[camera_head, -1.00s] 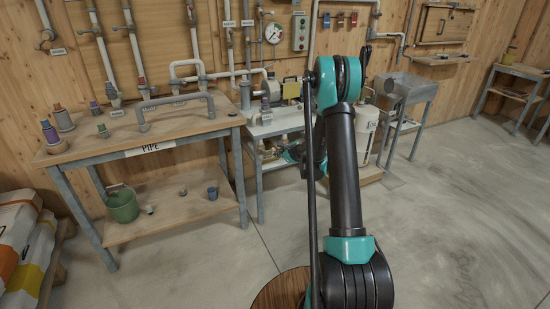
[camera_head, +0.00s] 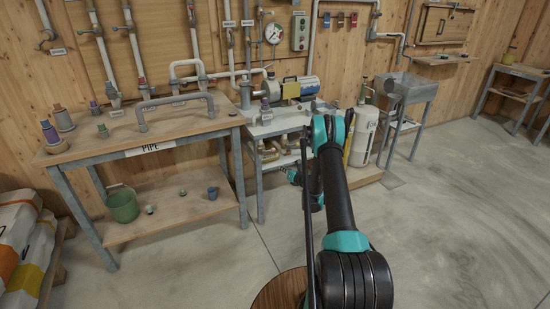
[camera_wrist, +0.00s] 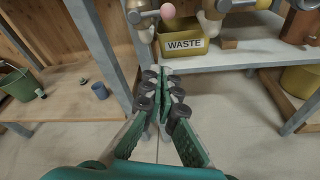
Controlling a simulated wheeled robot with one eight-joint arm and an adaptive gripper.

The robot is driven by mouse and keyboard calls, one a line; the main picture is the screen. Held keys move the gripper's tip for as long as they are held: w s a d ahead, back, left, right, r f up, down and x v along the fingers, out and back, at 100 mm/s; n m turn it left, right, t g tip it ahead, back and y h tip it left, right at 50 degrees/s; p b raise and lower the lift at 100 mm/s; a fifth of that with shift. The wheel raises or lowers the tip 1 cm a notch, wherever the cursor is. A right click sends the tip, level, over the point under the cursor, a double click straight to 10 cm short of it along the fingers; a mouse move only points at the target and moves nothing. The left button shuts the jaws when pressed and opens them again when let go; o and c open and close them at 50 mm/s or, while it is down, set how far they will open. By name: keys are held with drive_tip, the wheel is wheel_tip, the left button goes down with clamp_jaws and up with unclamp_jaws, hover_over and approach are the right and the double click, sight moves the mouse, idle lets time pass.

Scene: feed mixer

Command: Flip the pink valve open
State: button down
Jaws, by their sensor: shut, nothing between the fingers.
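In the wrist view, a round pink knob (camera_wrist: 167,11), which looks like the pink valve's handle, shows at the top edge beside grey and brass pipe fittings. The rest of that valve is cut off by the frame. My gripper (camera_wrist: 165,73) is shut and empty, its fingers pressed together and pointing toward the shelf. It is below the pink knob in the picture and apart from it. In the head view my arm hides most of the gripper, and I cannot make out the pink knob there.
A grey table leg (camera_wrist: 103,40) stands close at the left of my fingers. A wooden pipe bench (camera_head: 165,131) is to the left. A white tank (camera_head: 363,135) stands right of my arm.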

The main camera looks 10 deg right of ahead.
drive_tip(key=w+a+r, duration=0.1)
drive_tip(key=w+a, duration=0.2)
drive_tip(key=w, duration=0.8)
drive_tip(key=shift+a+r, duration=0.1)
